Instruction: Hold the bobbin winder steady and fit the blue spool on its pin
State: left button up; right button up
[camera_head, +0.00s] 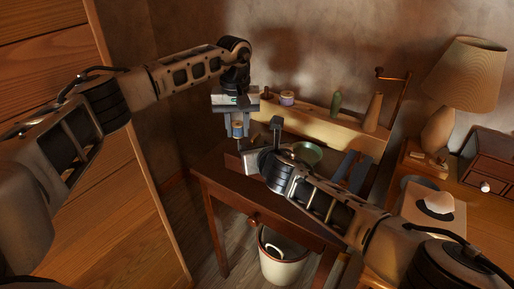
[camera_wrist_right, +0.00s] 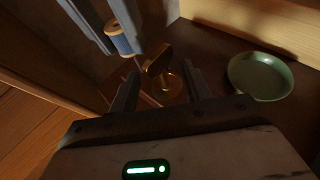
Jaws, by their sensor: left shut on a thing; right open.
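The blue spool (camera_wrist_right: 121,40) has wooden ends and is held upright between the fingers of my left gripper (camera_head: 238,122). In the head view the spool (camera_head: 238,130) hangs above the left end of the desk. The brass bobbin winder (camera_wrist_right: 168,84) stands on the desk between the open fingers of my right gripper (camera_wrist_right: 162,72), with no clear contact visible. The spool is beyond the winder and to its left in the wrist view, apart from it. In the head view my right wrist mostly hides the winder. Its pin cannot be made out.
A green dish (camera_wrist_right: 262,76) lies right of the winder. A wooden shelf (camera_head: 325,124) behind holds a purple-banded spool (camera_head: 287,98), a green bottle (camera_head: 336,103) and a tan cone (camera_head: 373,112). A lamp (camera_head: 466,78) stands at right. A white bucket (camera_head: 282,264) is on the floor.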

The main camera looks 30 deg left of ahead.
grip_shut()
dwell(0.3)
jog(key=shift+c, duration=1.7)
grip_release()
grip_shut()
